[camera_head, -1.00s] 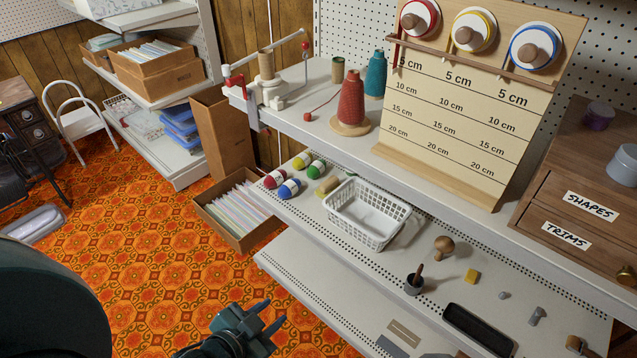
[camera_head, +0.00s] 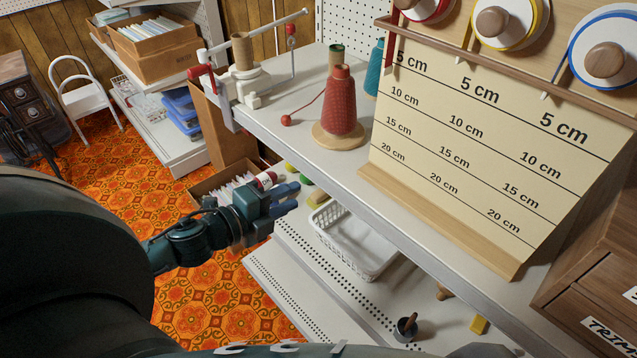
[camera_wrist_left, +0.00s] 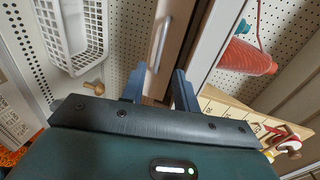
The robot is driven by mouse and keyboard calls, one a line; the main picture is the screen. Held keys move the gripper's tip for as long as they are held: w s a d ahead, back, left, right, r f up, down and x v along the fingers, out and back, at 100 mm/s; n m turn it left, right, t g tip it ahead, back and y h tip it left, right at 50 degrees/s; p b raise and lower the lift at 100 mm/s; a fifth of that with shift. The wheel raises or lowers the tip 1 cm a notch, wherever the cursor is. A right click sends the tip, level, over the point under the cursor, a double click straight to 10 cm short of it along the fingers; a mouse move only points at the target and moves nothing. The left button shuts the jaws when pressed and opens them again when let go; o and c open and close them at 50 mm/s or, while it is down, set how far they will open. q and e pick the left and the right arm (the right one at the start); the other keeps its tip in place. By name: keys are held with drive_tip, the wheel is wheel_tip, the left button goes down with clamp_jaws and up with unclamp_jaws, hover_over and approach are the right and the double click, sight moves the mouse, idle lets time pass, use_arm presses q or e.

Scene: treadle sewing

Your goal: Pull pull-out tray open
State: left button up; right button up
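A brown wooden front (camera_wrist_left: 179,32) with a pale metal bar handle (camera_wrist_left: 162,43) shows in the left wrist view, just below the white upper shelf's edge; it looks like the pull-out tray's front, apparently closed. In the head view it is hidden under the upper shelf. My left gripper (camera_head: 287,198) is beside the upper shelf's front edge, above the white basket's left end. In the left wrist view its two fingers (camera_wrist_left: 159,88) are apart, with nothing between them, and point toward the wooden front. They appear apart from the handle. My right gripper is not in view.
The upper shelf (camera_head: 290,110) carries a red thread cone (camera_head: 340,105) and a measuring board (camera_head: 460,150). A white basket (camera_head: 352,240) and a small dark cup (camera_head: 405,328) stand on the lower shelf. Patterned floor (camera_head: 215,305) is open at left.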

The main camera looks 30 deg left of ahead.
use_arm(q)
drive_tip(key=x, duration=0.8)
drive_tip(key=shift+w+p, duration=0.3)
drive_tip(key=shift+p, duration=0.1)
drive_tip(key=shift+d+f, duration=0.15)
drive_tip(key=shift+c, duration=0.4)
clamp_jaws()
